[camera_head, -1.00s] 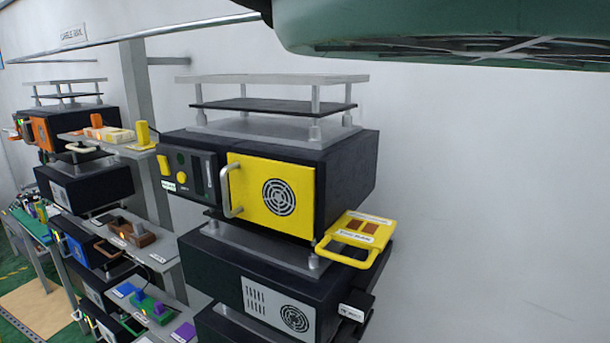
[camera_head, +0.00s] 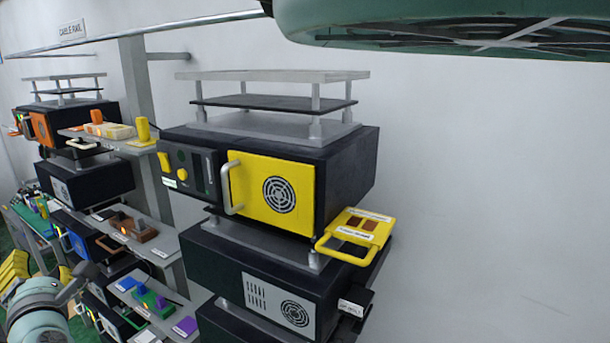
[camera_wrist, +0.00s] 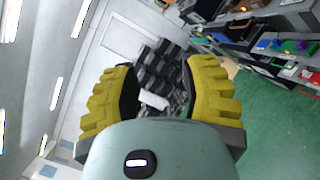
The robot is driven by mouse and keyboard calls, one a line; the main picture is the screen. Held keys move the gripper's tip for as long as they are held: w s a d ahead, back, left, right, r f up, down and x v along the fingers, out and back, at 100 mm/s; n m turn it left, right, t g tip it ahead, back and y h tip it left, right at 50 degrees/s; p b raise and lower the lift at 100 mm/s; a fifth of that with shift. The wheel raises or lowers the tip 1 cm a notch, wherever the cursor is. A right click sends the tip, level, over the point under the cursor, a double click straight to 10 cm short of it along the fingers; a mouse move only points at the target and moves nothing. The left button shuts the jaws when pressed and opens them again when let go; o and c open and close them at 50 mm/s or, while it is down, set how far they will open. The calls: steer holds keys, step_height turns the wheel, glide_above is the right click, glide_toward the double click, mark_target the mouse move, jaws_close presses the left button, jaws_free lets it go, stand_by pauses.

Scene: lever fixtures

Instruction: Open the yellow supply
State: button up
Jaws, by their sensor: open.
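The yellow supply is a black box with a yellow front door (camera_head: 272,186), seen in the head view right of centre. The door looks shut and carries a round vent. A pale vertical handle (camera_head: 231,188) is on the door's left side. A black control panel (camera_head: 190,172) with a yellow switch and a yellow knob sits left of the door. My gripper (camera_head: 12,275) is at the lower left edge of the head view, well away from the supply. In the wrist view its yellow padded fingers (camera_wrist: 160,95) are spread apart with nothing between them.
Below is another black unit (camera_head: 255,285) with a grey panel. Left are shelves with an orange-door unit (camera_head: 42,130) and small coloured blocks. The wall at right is bare.

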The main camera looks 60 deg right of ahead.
steer(key=s+d+r+g+h, duration=0.2)
steer(key=s+d+g+h, duration=0.3)
steer(key=d+h, duration=0.4)
steer(key=m+g+h, duration=0.2)
steer(key=g+h, duration=0.1)
steer(key=g, duration=0.6)
glide_toward(224, 191)
steer(key=b+x, duration=0.4)
steer(key=b, duration=0.3)
steer(key=shift+d, duration=0.4)
steer(key=shift+p+x, duration=0.7)
steer(key=shift+x, duration=0.4)
steer(key=shift+p+x, duration=0.75)
steer(key=shift+x, duration=0.6)
steer(key=shift+w+d, duration=0.25)
steer(key=shift+d, duration=0.2)
steer(key=shift+o, duration=0.4)
jaws_close()
